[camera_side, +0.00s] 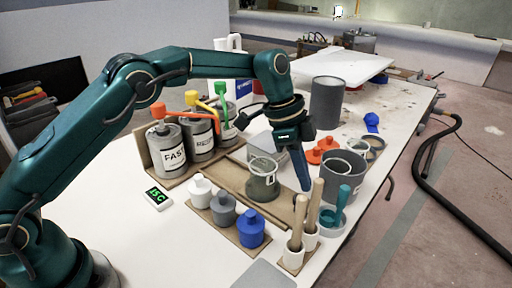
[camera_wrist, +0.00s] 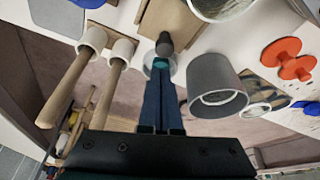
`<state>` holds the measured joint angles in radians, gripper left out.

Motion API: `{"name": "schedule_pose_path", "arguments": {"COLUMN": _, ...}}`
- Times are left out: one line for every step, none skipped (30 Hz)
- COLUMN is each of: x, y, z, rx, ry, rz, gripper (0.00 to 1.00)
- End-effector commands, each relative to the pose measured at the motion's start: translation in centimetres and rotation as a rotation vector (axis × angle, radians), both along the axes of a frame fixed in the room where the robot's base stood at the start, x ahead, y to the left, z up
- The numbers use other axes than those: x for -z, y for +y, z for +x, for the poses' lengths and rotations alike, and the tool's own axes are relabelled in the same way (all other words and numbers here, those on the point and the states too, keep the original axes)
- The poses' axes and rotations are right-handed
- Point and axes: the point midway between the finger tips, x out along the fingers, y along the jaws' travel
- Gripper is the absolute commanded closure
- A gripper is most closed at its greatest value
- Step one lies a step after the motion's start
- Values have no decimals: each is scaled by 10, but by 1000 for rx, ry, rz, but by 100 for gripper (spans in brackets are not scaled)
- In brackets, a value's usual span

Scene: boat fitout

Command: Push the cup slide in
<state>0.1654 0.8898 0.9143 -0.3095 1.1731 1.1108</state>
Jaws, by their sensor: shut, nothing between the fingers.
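A translucent grey-green cup (camera_side: 263,187) stands in the wooden slide area at the middle of the table in the side view. The wrist view shows a wooden strip (camera_wrist: 172,18) with a dark grey knob (camera_wrist: 165,43) at its near end. My gripper (camera_side: 305,188) is shut and empty, pointing down to the right of the cup and apart from it. In the wrist view my fingertips (camera_wrist: 162,78) lie in line with the knob. I cannot tell whether they touch it.
White holders with wooden sticks (camera_side: 300,230), a teal-handled tool in a clear cup (camera_side: 333,221) and a grey pot (camera_side: 345,176) stand close around my gripper. Small capped bottles (camera_side: 223,209) are at front left. Labelled cans (camera_side: 170,153) stand behind them. An orange piece (camera_side: 322,151) lies farther back.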

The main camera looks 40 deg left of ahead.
Motion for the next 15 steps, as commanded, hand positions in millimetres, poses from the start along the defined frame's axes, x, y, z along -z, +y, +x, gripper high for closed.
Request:
{"name": "schedule_pose_path", "arguments": {"x": 10, "y": -3, "z": 0, "rx": 1, "ry": 4, "rz": 0, "gripper": 100}}
{"name": "schedule_pose_path", "arguments": {"x": 15, "y": -5, "z": 1, "rx": 1, "ry": 6, "rz": 1, "gripper": 100}}
{"name": "schedule_pose_path", "arguments": {"x": 21, "y": -7, "z": 2, "rx": 0, "ry": 5, "rz": 0, "gripper": 100}}
{"name": "schedule_pose_path", "arguments": {"x": 26, "y": -8, "z": 2, "rx": 0, "ry": 5, "rz": 0, "gripper": 100}}
{"name": "schedule_pose_path", "arguments": {"x": 30, "y": -9, "z": 3, "rx": 0, "ry": 4, "rz": 1, "gripper": 100}}
{"name": "schedule_pose_path", "arguments": {"x": 34, "y": -11, "z": 4, "rx": 1, "ry": 3, "rz": 1, "gripper": 100}}
{"name": "schedule_pose_path", "arguments": {"x": 38, "y": -12, "z": 4, "rx": 1, "ry": 3, "rz": 1, "gripper": 100}}
{"name": "schedule_pose_path", "arguments": {"x": 40, "y": -13, "z": 5, "rx": 1, "ry": 2, "rz": 0, "gripper": 100}}
{"name": "schedule_pose_path", "arguments": {"x": 43, "y": -14, "z": 5, "rx": 0, "ry": 1, "rz": 1, "gripper": 100}}
{"name": "schedule_pose_path", "arguments": {"x": 45, "y": -14, "z": 6, "rx": 0, "ry": 1, "rz": 1, "gripper": 100}}
{"name": "schedule_pose_path", "arguments": {"x": 47, "y": -15, "z": 6, "rx": 0, "ry": 1, "rz": 1, "gripper": 100}}
{"name": "schedule_pose_path", "arguments": {"x": 48, "y": -15, "z": 6, "rx": 0, "ry": 0, "rz": 1, "gripper": 100}}
{"name": "schedule_pose_path", "arguments": {"x": 49, "y": -16, "z": 6, "rx": 0, "ry": -1, "rz": 0, "gripper": 100}}
{"name": "schedule_pose_path", "arguments": {"x": 49, "y": -16, "z": 6, "rx": 0, "ry": -1, "rz": 0, "gripper": 100}}
{"name": "schedule_pose_path", "arguments": {"x": 50, "y": -16, "z": 7, "rx": 0, "ry": -1, "rz": 0, "gripper": 100}}
